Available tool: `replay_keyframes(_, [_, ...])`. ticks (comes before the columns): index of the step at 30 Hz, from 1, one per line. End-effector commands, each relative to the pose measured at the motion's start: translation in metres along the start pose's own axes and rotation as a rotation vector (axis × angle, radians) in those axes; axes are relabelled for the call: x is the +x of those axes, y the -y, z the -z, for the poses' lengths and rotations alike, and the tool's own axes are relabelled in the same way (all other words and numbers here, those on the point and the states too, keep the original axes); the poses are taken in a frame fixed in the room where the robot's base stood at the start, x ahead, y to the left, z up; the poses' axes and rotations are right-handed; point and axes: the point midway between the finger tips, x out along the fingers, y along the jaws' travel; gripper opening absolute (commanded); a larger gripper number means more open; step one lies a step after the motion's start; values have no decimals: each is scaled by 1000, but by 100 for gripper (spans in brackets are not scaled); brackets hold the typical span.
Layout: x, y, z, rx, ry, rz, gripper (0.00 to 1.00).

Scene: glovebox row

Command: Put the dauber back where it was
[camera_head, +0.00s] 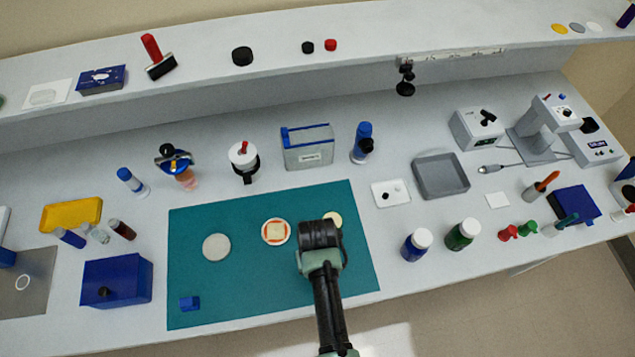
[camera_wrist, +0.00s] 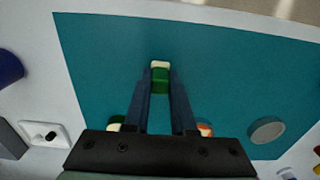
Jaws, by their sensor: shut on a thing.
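My gripper (camera_wrist: 160,88) is shut on a small green thing with a pale cream end, which I take to be the dauber (camera_wrist: 160,78). It sits between the two fingertips in the wrist view. In the head view my gripper (camera_head: 320,236) is over the right part of the teal mat (camera_head: 230,285), and its own body hides the held thing. I cannot tell the held thing's height above the mat.
A grey disc (camera_head: 216,247) and a blue block (camera_head: 189,303) lie on the mat. A white plate (camera_head: 390,193), a grey tray (camera_head: 441,175) and two lidded bottles (camera_head: 416,244) (camera_head: 462,234) stand right. A blue box (camera_head: 117,281) stands left. The mat's front part is mostly clear.

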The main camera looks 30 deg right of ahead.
Motion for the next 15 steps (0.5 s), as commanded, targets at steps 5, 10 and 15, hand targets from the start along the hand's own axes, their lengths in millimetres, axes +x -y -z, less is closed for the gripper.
replay_keyframes(5, [4,0,0,0,0,0,25])
replay_keyframes(10, [3,0,0,0,0,0,54])
replay_keyframes(15, [3,0,0,0,0,0,54])
